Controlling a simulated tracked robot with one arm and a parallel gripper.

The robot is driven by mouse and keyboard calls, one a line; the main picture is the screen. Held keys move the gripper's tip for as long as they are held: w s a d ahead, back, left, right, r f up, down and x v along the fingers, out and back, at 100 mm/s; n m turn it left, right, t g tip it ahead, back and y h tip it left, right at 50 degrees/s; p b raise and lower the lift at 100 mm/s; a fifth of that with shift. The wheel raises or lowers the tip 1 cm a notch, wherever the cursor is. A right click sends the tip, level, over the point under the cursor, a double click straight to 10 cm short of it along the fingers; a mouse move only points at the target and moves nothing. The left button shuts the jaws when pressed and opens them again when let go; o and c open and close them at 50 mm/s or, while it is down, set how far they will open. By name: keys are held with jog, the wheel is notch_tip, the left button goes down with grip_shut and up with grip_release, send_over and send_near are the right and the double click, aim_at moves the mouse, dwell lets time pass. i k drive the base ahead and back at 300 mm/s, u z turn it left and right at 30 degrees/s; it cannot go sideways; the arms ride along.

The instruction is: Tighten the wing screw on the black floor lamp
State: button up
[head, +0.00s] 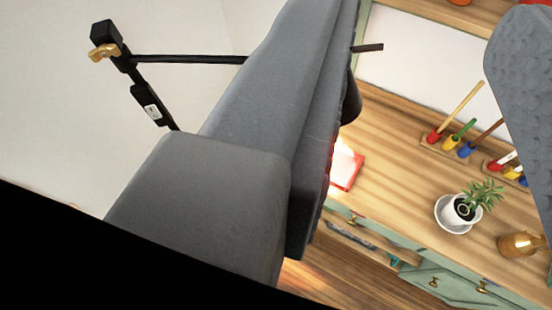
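The black floor lamp (150,102) stands at the upper left, and the whole view is tilted. A brass-coloured wing screw (104,52) sits on the black joint block (106,33) at its top. How tight the screw is cannot be told.
A dimpled grey shape (520,90) covers the right edge. Black fills the lower left.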

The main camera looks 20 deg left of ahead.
aim_at(106, 50)
jog(key=u, duration=0.85)
jog(key=k, duration=0.65)
jog(key=u, duration=0.15)
